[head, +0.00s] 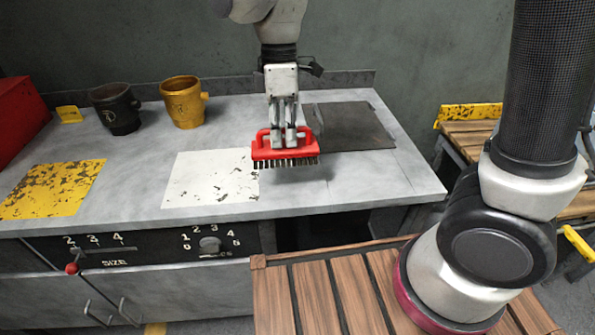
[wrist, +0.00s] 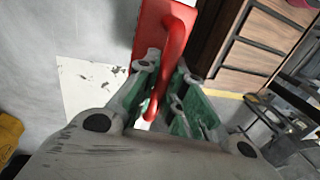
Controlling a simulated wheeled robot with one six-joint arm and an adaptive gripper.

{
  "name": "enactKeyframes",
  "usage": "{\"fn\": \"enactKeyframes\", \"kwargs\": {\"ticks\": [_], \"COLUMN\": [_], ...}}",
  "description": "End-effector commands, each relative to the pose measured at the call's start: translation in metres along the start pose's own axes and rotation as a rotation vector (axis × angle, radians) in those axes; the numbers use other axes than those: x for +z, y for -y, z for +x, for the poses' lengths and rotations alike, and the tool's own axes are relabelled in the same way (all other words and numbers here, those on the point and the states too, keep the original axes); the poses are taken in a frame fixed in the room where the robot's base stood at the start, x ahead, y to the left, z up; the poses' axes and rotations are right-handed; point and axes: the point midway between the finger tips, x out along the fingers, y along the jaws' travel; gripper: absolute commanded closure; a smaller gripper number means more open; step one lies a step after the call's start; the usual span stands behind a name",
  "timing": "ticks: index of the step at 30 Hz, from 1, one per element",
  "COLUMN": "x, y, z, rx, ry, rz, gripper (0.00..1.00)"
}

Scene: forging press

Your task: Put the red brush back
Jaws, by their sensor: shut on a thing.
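The red brush (head: 286,151) has a red body and handle with dark bristles pointing down. My gripper (head: 284,138) is shut on its handle and holds it above the grey worktop, near the right edge of the white worn patch (head: 208,183). A shadow on the worktop below suggests a gap under the bristles. In the wrist view, the red handle (wrist: 172,60) runs between my fingers (wrist: 172,100), which have green pads. The bristles are hidden there.
On the grey worktop (head: 330,194) are a dark mug (head: 116,108), a yellow mug (head: 184,102), a yellow worn patch (head: 52,189) and a dark grey plate (head: 347,127). A red box (head: 20,118) stands at far left. A slatted wooden surface (head: 320,295) is in front.

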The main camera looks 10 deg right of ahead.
Motion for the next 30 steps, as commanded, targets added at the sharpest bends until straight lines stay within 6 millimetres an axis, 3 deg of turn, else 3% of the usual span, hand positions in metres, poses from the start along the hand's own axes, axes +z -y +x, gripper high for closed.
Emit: {"fn": "enactKeyframes", "kwargs": {"ticks": [3, 16, 27, 28, 30], "x": [0.001, 0.001, 0.000, 0.000, 0.000], "y": [-0.004, -0.015, -0.016, -0.016, -0.016], "z": [0.024, 0.073, 0.078, 0.078, 0.078], "rx": [-0.003, -0.002, 0.000, 0.000, 0.000], "ry": [0.004, 0.002, 0.001, 0.000, 0.000], "rz": [0.002, 0.002, 0.001, 0.001, 0.001], "gripper": [1.00, 1.00, 1.00, 0.85, 0.73]}}
